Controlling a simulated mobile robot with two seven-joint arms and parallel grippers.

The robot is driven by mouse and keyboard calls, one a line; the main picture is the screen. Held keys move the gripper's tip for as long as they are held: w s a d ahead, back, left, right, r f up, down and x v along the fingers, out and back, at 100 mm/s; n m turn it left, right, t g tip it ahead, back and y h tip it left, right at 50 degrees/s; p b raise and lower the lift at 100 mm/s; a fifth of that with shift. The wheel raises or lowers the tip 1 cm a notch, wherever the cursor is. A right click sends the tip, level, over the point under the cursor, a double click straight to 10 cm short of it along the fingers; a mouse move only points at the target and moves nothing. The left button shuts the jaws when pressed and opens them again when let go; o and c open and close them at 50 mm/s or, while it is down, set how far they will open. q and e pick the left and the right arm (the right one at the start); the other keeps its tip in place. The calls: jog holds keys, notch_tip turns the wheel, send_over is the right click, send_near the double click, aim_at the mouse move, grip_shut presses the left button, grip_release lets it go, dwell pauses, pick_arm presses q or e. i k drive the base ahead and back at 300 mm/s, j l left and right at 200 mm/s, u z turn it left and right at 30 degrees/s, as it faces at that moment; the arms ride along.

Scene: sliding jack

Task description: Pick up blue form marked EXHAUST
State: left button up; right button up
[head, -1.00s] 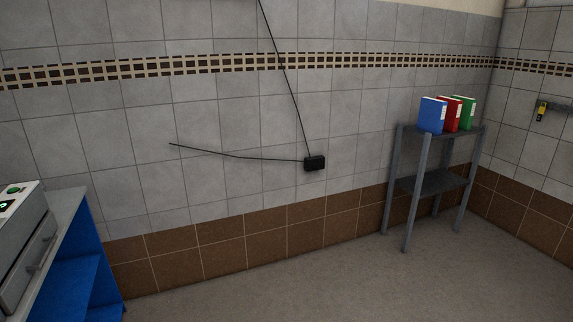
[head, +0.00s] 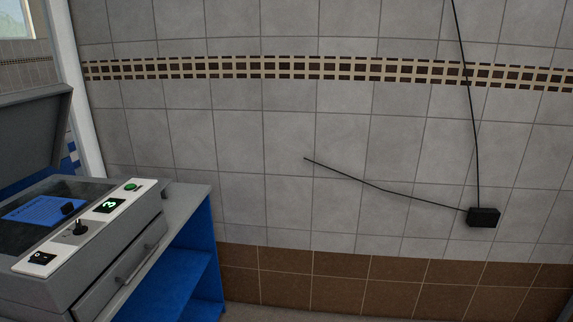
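A flat blue form (head: 42,211) with a dark knob and dark lettering lies inside the open grey machine at the left of the head view. The lettering is too small and slanted to read, so I cannot tell whether it says EXHAUST. Neither of my grippers shows in the head view.
The grey machine (head: 105,262) has a raised lid (head: 35,135), a panel with a lit green digit, and a front drawer. It stands on a blue cabinet (head: 205,262) with a grey top. A tiled wall with a black box (head: 483,217) and cables fills the right.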

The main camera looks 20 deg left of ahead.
aim_at(48, 211)
jog(key=i+u, duration=0.25)
jog(key=i, duration=0.5)
jog(key=i+l+u, duration=0.1)
jog(key=i+u, duration=0.15)
jog(key=i, duration=0.5)
jog(key=i+u, duration=0.2)
jog(key=u, duration=0.3)
jog(key=i+l+u, duration=0.2)
jog(key=u, duration=0.3)
jog(key=i+l+u, duration=0.2)
jog(key=u, duration=0.3)
